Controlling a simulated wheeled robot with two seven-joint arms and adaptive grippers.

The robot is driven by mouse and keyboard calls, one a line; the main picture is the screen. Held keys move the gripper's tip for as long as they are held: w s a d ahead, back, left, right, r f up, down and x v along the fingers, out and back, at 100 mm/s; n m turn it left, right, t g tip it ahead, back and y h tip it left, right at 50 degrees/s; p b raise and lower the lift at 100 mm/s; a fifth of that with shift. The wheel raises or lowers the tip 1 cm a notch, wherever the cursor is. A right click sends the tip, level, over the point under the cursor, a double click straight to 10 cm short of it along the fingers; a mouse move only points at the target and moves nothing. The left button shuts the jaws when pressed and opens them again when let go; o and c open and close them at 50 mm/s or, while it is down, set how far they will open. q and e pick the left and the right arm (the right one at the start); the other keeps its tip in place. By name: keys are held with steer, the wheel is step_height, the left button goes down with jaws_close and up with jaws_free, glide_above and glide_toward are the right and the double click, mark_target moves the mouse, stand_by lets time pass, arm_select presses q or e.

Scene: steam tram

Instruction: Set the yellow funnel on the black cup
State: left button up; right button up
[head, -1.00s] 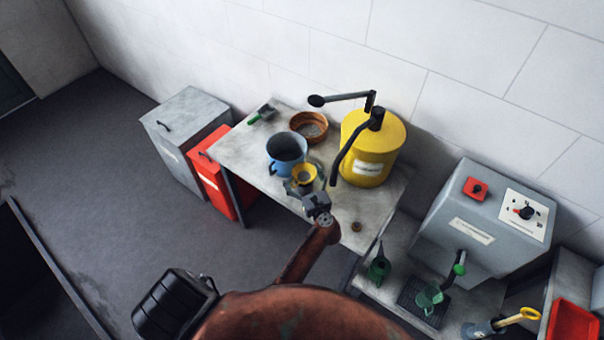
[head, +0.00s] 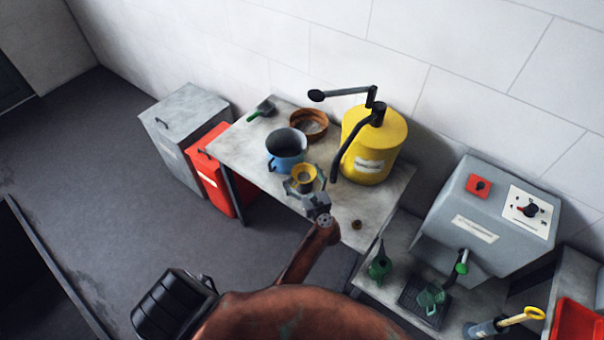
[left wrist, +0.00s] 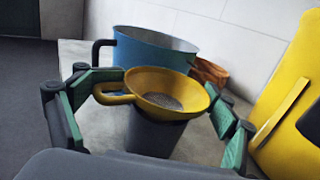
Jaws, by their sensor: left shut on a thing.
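My right gripper is not in view.
A blue pot (head: 286,153) stands close behind the funnel, with a brown bowl (head: 309,127) beyond. A large yellow canister (head: 373,148) with a black spout stands to the right. A small brown piece (head: 357,225) lies on the table's bare front right part (head: 345,205).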

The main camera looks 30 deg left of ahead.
arm_select(q)
steer(key=o, duration=1.4)
steer(key=shift+o, duration=0.2)
steer(key=shift+s+d, duration=0.1)
